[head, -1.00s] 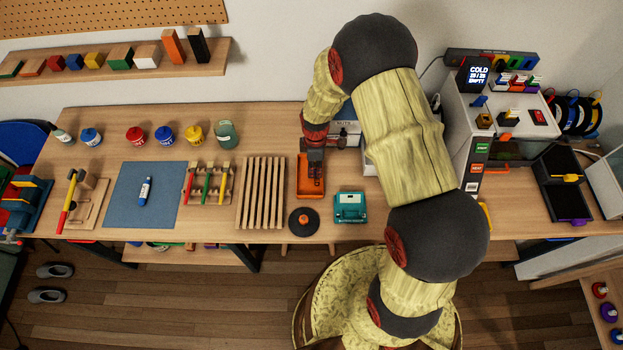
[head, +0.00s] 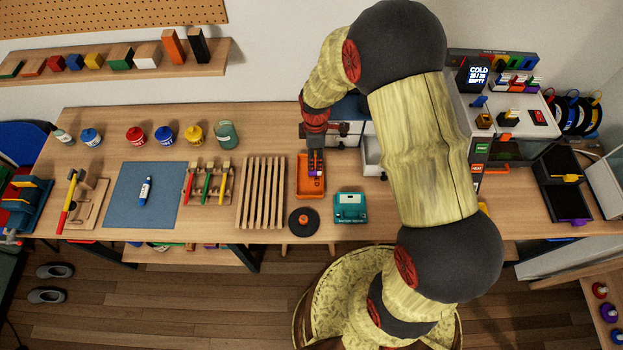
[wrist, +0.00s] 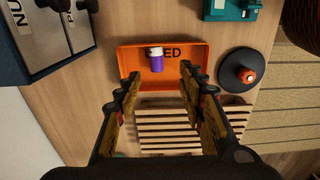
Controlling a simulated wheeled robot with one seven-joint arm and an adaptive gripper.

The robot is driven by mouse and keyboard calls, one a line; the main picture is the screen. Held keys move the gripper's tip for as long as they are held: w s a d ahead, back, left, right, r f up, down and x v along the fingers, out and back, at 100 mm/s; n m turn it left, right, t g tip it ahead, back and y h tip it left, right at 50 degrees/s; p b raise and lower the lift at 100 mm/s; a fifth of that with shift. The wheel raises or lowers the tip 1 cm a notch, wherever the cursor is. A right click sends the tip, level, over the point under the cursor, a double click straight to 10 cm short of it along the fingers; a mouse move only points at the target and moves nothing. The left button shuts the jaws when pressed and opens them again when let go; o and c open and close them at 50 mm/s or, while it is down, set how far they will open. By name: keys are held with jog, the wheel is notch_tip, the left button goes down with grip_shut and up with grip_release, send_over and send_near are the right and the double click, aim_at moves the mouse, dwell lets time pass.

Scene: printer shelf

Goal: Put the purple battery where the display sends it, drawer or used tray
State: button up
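The purple battery (wrist: 157,62), with a white end, is inside the orange used tray (wrist: 200,82), over the tray's lettering. I cannot tell whether it stands or lies. My gripper (wrist: 159,80) is open, its fingers spread apart with nothing between them, and the battery shows beyond the fingertips. In the head view, the tray (head: 302,188) is on the bench below my gripper. The display (head: 478,75) on the printer reads COLD, a small unclear line, and EMPTY. A white drawer (head: 373,160) stands open to the right of the tray, partly hidden by my arm.
The drawer cabinet (wrist: 50,45) is close to the tray at the wrist view's upper left. A dark round disc with an orange knob (head: 303,221) and a teal device (head: 350,207) are near the tray. A slatted wooden rack (head: 262,190) is to its left.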

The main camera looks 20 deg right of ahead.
notch_tip(320, 180, up, 5)
jog(key=shift+r, duration=0.1)
dwell(0.7)
jog(key=s+r+m+t+b, duration=0.5)
jog(key=s+r+m+b, duration=0.7)
jog(key=s+r, duration=0.6)
jog(key=s+m, duration=0.2)
jog(key=s, duration=0.2)
jog(key=shift+t, duration=0.3)
